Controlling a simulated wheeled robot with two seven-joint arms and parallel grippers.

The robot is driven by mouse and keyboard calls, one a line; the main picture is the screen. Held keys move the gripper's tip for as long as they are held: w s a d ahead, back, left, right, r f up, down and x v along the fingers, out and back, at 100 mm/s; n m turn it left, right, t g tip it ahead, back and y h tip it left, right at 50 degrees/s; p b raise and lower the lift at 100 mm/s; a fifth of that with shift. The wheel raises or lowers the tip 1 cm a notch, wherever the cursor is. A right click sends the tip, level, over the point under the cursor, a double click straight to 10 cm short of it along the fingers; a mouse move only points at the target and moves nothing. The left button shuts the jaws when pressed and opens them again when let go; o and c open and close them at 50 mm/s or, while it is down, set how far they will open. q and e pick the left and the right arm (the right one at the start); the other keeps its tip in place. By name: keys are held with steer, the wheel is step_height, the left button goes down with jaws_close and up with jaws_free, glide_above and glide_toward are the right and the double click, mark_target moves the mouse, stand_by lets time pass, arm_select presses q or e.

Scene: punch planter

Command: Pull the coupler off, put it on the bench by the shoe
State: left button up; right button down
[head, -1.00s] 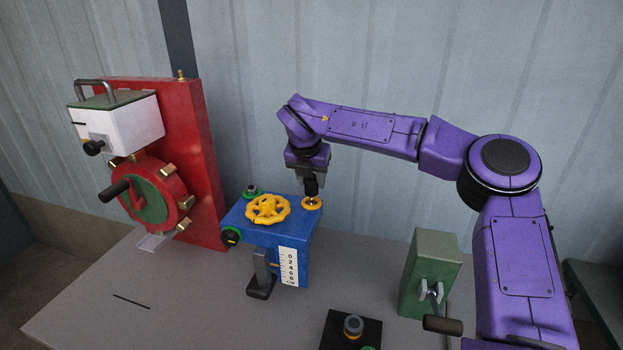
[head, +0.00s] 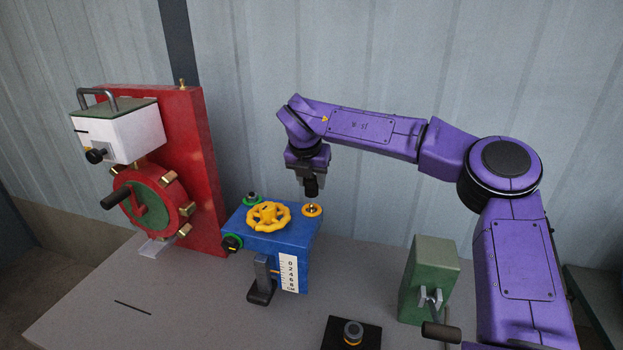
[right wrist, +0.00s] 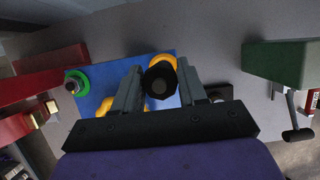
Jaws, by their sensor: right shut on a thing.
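My right gripper (head: 311,178) points down above the right part of the blue block (head: 290,242), shut on a black cylindrical coupler (head: 311,189). The coupler also shows between the fingers in the right wrist view (right wrist: 160,80). Below it a short silvery stem stands over a yellow ring (head: 312,210) on the block's top. I cannot tell whether the coupler and stem are still joined to the ring. A black foot, seemingly the shoe (head: 260,296), rests on the bench (head: 210,300) at the block's front. My left gripper is out of view.
A yellow handwheel (head: 268,215) sits left of the ring. A red machine with a white box (head: 133,130) stands at left. A green block with a lever (head: 428,280) and a black base with a knob (head: 352,333) stand at right. The bench's front left is mostly clear.

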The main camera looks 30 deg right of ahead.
mark_target(312, 178)
steer(key=shift+r+p, duration=1.45)
steer(key=shift+r, duration=0.65)
steer(key=shift+f, duration=0.1)
steer(key=shift+f, duration=0.1)
